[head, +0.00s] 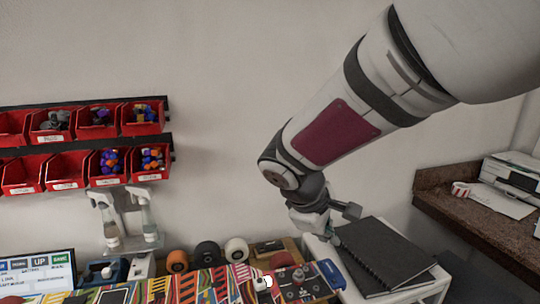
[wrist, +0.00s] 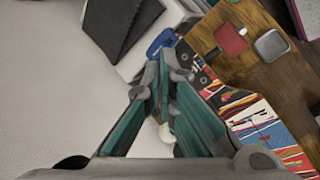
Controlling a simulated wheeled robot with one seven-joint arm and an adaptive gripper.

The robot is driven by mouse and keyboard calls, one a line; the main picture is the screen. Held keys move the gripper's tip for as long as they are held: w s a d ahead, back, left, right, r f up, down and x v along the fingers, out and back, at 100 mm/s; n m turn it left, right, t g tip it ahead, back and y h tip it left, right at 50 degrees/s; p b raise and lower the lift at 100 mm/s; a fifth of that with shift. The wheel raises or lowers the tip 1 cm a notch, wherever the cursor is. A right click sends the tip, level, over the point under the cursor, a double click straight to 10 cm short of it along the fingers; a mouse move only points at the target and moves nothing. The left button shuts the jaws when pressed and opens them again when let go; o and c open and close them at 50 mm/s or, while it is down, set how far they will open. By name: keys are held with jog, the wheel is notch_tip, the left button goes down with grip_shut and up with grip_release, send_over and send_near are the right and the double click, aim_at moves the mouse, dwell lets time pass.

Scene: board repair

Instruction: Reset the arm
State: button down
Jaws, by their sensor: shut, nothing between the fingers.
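My arm reaches in from the top right of the head view, and my gripper (head: 322,232) hangs at its end, beside the black folders. In the wrist view my gripper (wrist: 168,62) shows two teal-padded fingers whose tips meet, with nothing between them. It is above the edge of the wooden bench (wrist: 262,75), apart from the boards on it. Part of the gripper is hidden by its own links in the head view.
Patterned skateboard decks (head: 190,285) lie on the bench, with several wheels (head: 207,254) behind them. Black folders (head: 385,262) lie on a white stand. Red bins (head: 67,169) hang on the wall at left. A printer (head: 513,173) sits on a brown counter (head: 480,222) at right.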

jog(key=s+d+r+m+y, duration=0.1)
jog(key=s+d+r+m, duration=0.1)
jog(key=s, duration=0.5)
jog(key=s+d+r+m+y, duration=0.2)
jog(key=s+d+m, duration=0.1)
jog(key=s+m, duration=0.2)
jog(key=s+d+r+m+t+y, duration=0.1)
jog(key=s+d+r+m, duration=0.1)
jog(key=s, duration=0.8)
jog(key=shift+d+r+m+y, duration=0.15)
jog(key=shift+r+m+y, duration=0.3)
jog(key=shift+m, duration=0.75)
